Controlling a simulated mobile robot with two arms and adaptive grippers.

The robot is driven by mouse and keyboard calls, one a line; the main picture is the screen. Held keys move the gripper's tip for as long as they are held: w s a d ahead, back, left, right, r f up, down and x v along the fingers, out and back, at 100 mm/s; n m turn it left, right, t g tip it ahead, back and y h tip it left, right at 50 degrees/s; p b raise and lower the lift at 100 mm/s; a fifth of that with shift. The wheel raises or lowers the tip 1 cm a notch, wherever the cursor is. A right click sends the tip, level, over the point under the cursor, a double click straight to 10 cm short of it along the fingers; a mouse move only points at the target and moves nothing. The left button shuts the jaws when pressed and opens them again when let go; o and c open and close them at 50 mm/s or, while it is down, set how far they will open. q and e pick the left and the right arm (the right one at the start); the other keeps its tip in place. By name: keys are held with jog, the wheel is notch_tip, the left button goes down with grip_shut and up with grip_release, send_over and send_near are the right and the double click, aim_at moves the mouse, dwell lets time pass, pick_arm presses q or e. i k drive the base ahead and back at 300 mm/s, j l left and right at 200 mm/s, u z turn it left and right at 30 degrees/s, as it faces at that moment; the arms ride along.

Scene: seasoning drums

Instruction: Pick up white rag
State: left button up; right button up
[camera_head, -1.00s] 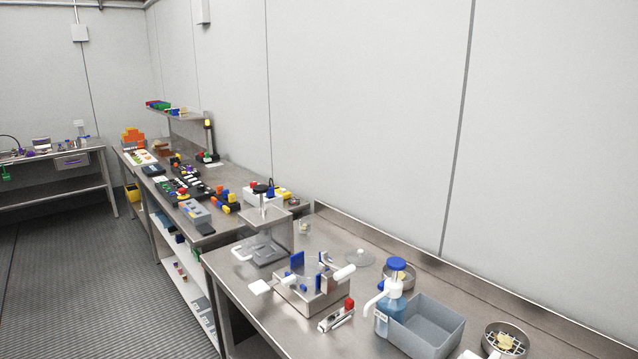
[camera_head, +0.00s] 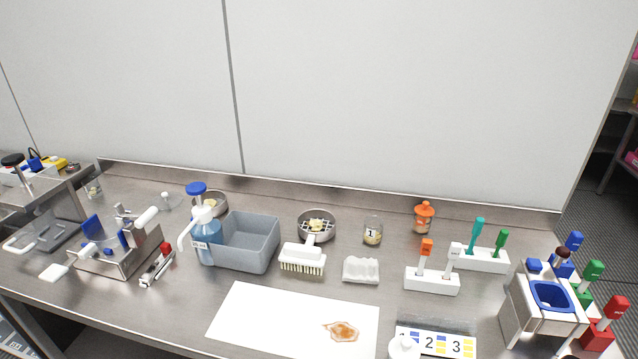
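The white rag (camera_head: 361,270) lies folded on the steel table, in the middle of the head view. It sits just right of a white scrubbing brush (camera_head: 302,262) and behind a white sheet (camera_head: 262,318) with a brown spill (camera_head: 342,331) on it. Nothing covers the rag. Neither of my grippers shows in the head view.
A glass jar (camera_head: 373,232) stands behind the rag. White holders with coloured tools (camera_head: 432,281) are to the right. A numbered card (camera_head: 450,345) lies at the front.

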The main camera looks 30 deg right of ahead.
aim_at(355, 269)
jog(key=z, duration=1.35)
